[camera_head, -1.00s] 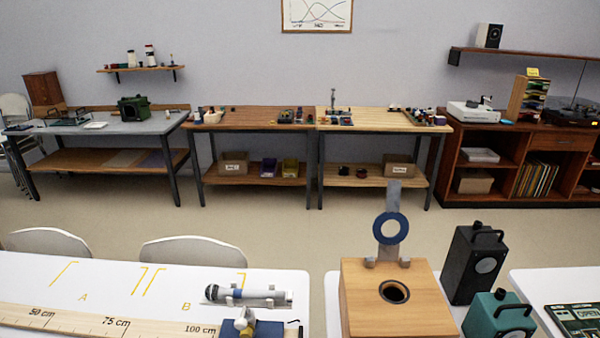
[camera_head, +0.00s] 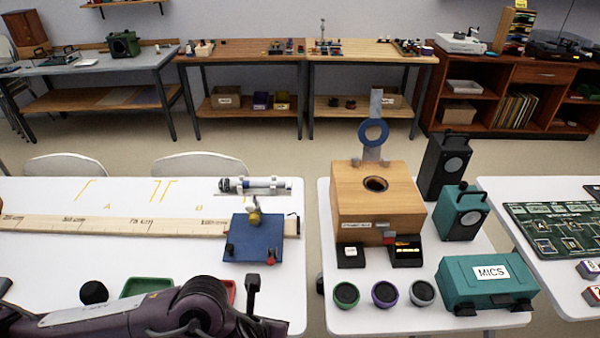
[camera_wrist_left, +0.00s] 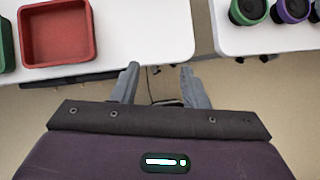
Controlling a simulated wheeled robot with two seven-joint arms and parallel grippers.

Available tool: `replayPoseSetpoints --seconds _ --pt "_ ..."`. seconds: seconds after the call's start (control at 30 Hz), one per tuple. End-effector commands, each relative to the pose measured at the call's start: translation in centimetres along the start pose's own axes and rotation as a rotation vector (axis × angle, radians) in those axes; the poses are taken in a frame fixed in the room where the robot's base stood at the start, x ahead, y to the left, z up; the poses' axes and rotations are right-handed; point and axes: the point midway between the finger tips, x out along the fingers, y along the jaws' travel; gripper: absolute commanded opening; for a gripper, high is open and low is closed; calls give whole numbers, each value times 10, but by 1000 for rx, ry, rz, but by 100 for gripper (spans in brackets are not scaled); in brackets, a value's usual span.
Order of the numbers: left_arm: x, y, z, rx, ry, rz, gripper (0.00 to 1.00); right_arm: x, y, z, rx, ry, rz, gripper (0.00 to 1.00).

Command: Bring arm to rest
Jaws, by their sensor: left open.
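My left arm comes in along the bottom left of the head view, dark purple, over the front edge of the left white table (camera_head: 40,196). My left gripper (camera_wrist_left: 158,85) shows in the left wrist view, its two grey fingers apart with nothing between them. Below the fingers is floor, by the gap between the two white tables. A red tray (camera_wrist_left: 57,33) lies on the left table, ahead and to the left of the fingers, and looks empty. Its edge also shows behind my arm in the head view. My right gripper is not in view.
A green tray (camera_head: 146,287) and a black ball (camera_head: 94,292) lie close to my arm. On the middle table are a wooden box (camera_head: 376,198), several round mic heads, speakers and a teal MICS case (camera_head: 487,281).

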Motion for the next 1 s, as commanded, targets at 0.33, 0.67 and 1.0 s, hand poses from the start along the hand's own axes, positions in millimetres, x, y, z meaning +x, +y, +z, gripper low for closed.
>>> replayPoseSetpoints --seconds 0.33,0.67,1.0 --pt "-24 -63 12 -367 -27 -151 40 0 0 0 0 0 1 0" --pt "-69 -96 52 -1246 19 -287 40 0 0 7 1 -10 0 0" --pt "-70 13 33 -2430 69 -29 40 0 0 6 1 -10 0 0"
